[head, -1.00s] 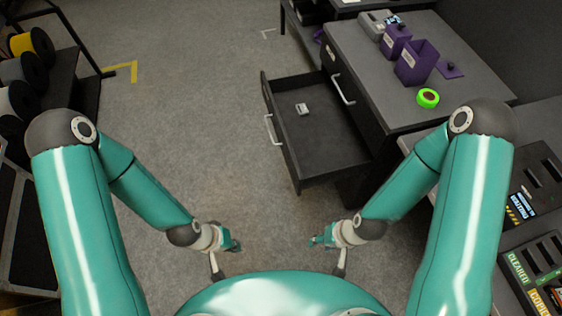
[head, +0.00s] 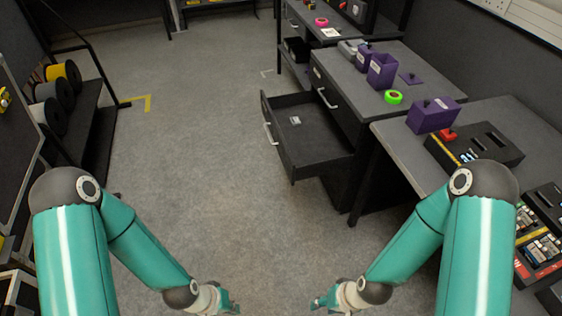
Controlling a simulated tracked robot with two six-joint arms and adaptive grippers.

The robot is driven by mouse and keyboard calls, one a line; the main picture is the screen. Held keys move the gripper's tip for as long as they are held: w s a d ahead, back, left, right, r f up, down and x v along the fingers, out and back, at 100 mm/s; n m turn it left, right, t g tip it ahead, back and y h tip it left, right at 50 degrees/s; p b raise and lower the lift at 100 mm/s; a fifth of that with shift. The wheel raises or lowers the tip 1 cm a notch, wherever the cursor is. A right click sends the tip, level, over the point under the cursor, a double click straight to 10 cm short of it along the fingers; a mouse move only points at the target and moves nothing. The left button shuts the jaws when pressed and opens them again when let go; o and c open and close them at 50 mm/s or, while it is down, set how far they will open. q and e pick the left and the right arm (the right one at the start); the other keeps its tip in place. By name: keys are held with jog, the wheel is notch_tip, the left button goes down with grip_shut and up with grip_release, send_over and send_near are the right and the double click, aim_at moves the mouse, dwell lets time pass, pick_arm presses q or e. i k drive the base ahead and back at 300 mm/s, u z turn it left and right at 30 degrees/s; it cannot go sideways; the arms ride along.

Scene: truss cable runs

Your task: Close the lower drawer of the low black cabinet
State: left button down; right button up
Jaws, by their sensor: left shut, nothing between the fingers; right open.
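The low black cabinet (head: 348,118) stands right of centre in the head view, with a grey top. Its lower drawer (head: 318,155) is pulled far out toward the left, with a pale handle (head: 270,134) on its front. A small light object (head: 295,120) lies inside. The upper drawer, with its handle (head: 327,98), looks shut. My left gripper (head: 232,306) is at the bottom edge, shut and empty, partly cut off. My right gripper (head: 315,303) is at the bottom edge, open and empty. Both are well in front of the drawer, touching nothing.
Purple bins (head: 381,71) and a green tape roll (head: 393,97) are on the cabinet top. A grey workbench (head: 398,160) with black devices stands at right. A rack of spools (head: 62,100) stands at left. The grey floor (head: 195,150) between is clear.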

aim_at(318, 146)
jog(key=u, duration=0.25)
jog(key=i, duration=1.7)
jog(key=z, duration=0.75)
jog(key=k, duration=0.8)
jog(key=z, duration=0.2)
jog(key=i, duration=0.8)
jog(key=u, duration=0.05)
